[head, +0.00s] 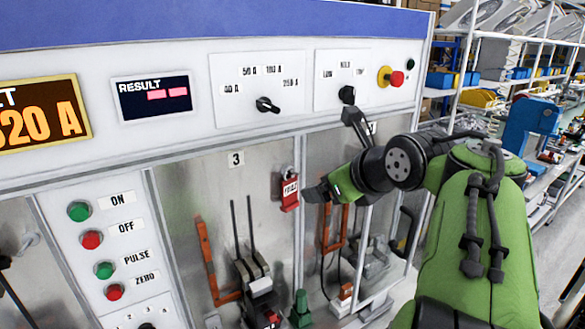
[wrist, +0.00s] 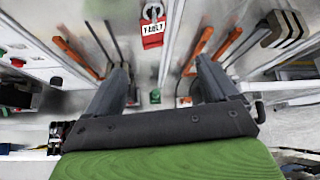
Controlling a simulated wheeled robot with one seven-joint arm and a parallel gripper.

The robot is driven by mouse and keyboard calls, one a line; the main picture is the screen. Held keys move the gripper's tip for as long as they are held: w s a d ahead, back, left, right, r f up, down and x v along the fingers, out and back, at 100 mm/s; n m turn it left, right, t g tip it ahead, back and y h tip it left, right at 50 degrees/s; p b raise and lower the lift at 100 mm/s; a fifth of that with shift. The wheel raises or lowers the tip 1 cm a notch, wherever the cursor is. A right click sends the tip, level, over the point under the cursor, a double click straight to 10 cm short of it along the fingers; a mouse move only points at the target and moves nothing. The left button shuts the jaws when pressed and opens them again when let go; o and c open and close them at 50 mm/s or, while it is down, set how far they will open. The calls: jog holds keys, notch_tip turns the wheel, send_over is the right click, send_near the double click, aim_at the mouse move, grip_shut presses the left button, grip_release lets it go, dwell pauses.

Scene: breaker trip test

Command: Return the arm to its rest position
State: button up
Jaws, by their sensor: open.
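My green arm (head: 475,245) reaches in from the lower right of the head view. My gripper (head: 331,155) is in front of the test bench, below the selector knobs. Its two dark fingers are spread wide, with nothing between them. In the wrist view my gripper (wrist: 163,78) also shows open and empty.
The bench panel (head: 180,60) carries a rotary knob (head: 267,105), a red stop button (head: 396,78) and several ON/OFF buttons on the left. A breaker (head: 262,290) with orange bars stands in bay 3. Shelving (head: 490,70) stands on the right, with open floor (head: 550,220) before it.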

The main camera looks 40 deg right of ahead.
jog(key=shift+f, duration=0.1)
jog(key=s+a+f+n+g+y+b, duration=0.1)
jog(key=s+a+f+n+b, duration=0.1)
jog(key=a+f+n, duration=0.55)
jog(key=s+a+f+n+g+y+b, duration=0.15)
jog(key=a+f+n, duration=0.25)
jog(key=a+n, duration=0.6)
jog(key=s+a+f+n+g+b, duration=0.3)
jog(key=s+f+n, duration=0.8)
jog(key=n, duration=0.6)
jog(key=shift+s+a+f+h, duration=0.15)
jog(key=shift+a+f+h, duration=0.15)
jog(key=shift+f, duration=0.55)
jog(key=shift+n, duration=0.25)
